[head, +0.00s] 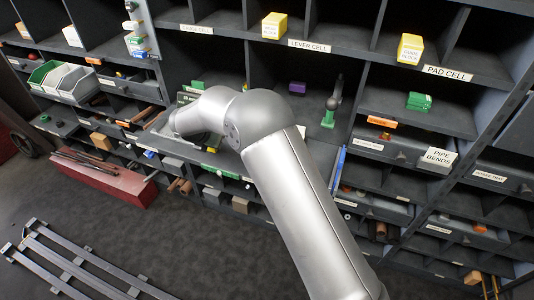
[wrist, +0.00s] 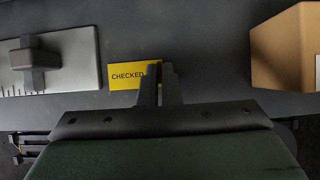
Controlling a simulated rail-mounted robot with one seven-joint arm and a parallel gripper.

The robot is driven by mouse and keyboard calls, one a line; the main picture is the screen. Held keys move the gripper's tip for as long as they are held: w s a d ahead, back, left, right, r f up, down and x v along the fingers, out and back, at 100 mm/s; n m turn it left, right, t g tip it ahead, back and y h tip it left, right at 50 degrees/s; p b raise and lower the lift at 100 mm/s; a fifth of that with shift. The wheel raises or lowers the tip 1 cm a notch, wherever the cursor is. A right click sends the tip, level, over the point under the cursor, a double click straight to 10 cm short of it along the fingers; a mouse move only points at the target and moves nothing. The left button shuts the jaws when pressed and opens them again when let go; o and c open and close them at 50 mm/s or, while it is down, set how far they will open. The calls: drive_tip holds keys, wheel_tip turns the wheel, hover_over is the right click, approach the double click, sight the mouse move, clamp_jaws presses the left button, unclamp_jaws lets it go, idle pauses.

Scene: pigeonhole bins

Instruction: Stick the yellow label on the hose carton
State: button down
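The yellow label (wrist: 124,76), printed "CHECKED", lies on a dark surface in the middle of the wrist view. My gripper (wrist: 161,70) is at its right end, and the fingers cover part of that end. The fingers are close together; I cannot tell whether they are shut or touch the label. A brown carton (wrist: 278,52) with a pale patch on its right side stands at the right, apart from the gripper. I cannot read what it holds. In the head view my arm hides the gripper, and I cannot make out the label or carton.
A grey device (wrist: 40,66) with a dark block on it lies left of the label. In the head view, pigeonhole shelves surround the arm. A purple block (head: 297,88) and a green-based upright tool (head: 330,112) stand in the cell right of it. Bare surface separates label and carton.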

drive_tip(key=shift+r, duration=0.15)
drive_tip(key=shift+r+p, duration=0.55)
drive_tip(key=shift+r+p, duration=1.95)
drive_tip(key=shift+r, duration=0.6)
